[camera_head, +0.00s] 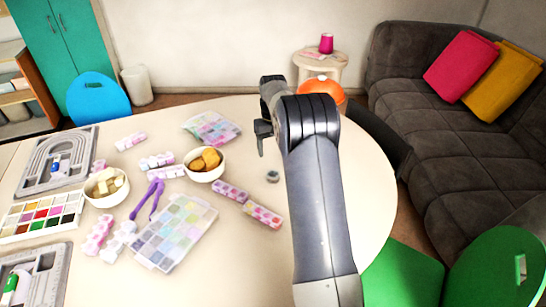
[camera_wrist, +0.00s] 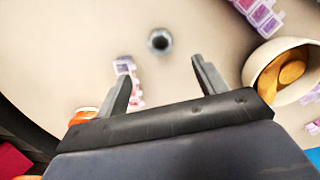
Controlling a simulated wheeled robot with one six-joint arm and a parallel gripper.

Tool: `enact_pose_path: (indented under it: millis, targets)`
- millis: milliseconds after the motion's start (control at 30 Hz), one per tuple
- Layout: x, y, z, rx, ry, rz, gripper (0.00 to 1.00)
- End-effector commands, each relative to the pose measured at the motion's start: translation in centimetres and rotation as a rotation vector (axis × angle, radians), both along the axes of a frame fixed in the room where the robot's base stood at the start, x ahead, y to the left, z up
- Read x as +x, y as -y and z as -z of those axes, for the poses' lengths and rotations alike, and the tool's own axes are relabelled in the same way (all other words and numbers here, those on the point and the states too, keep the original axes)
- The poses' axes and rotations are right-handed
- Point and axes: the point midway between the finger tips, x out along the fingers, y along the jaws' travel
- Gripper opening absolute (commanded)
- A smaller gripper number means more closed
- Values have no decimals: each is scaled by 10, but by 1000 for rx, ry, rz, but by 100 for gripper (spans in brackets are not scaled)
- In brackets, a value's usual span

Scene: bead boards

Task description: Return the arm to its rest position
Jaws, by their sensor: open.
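My gripper (camera_head: 262,136) hangs over the right half of the round table (camera_head: 345,222), near the back edge. In the wrist view my gripper (camera_wrist: 158,82) shows two fingers spread wide apart with nothing between them. My grey arm reaches in from the front right and bends at the elbow above the table. Below, a small grey round object (camera_head: 272,176) sits alone on the table; it also shows in the wrist view (camera_wrist: 160,41), beyond the fingertips. The gripper is apart from it and touches nothing that I can see.
A bowl of brown pieces (camera_head: 204,173) stands left of the gripper. A bowl of pale pieces (camera_head: 106,195), purple tweezers (camera_head: 148,200), a bead case (camera_head: 174,233) and grey boards (camera_head: 60,158) lie further left. An orange chair (camera_head: 322,88) and a green chair (camera_head: 400,275) stand around the table.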

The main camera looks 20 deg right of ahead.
Motion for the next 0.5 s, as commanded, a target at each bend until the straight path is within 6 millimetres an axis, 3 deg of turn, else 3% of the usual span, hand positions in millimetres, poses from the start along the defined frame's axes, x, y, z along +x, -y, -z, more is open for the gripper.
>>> enact_pose_path:
  millis: [500]
  targets:
    - [0,0,-3,0,-1,0,67]
